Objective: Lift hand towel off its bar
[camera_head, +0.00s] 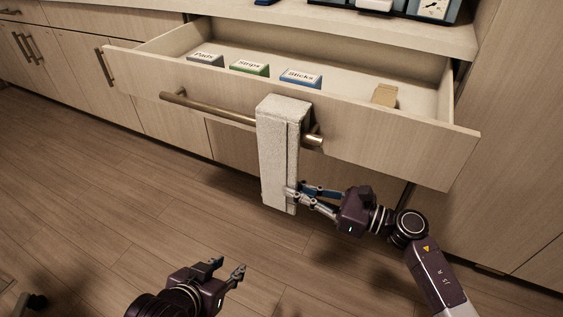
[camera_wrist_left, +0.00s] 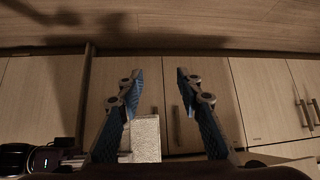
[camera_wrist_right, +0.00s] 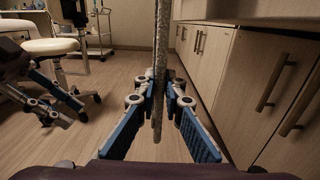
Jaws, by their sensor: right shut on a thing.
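A pale hand towel (camera_head: 277,150) hangs folded over the metal bar (camera_head: 215,108) on the front of an open drawer, near the bar's right end. My right gripper (camera_head: 294,196) is shut on the towel near its lower right edge. In the right wrist view the towel (camera_wrist_right: 161,50) is a thin vertical strip between the closed fingers (camera_wrist_right: 160,98). My left gripper (camera_head: 238,271) is open and empty, low in the head view and apart from the towel. The left wrist view shows its spread fingers (camera_wrist_left: 155,85) and the towel (camera_wrist_left: 146,138) beyond.
The open drawer (camera_head: 420,142) holds small boxes labelled Pads (camera_head: 206,59), Strips (camera_head: 249,69) and Sticks (camera_head: 300,78), and a small tan box (camera_head: 385,95). A counter (camera_head: 380,33) is above. A stool (camera_wrist_right: 50,46) stands left in the right wrist view. Floor below is clear.

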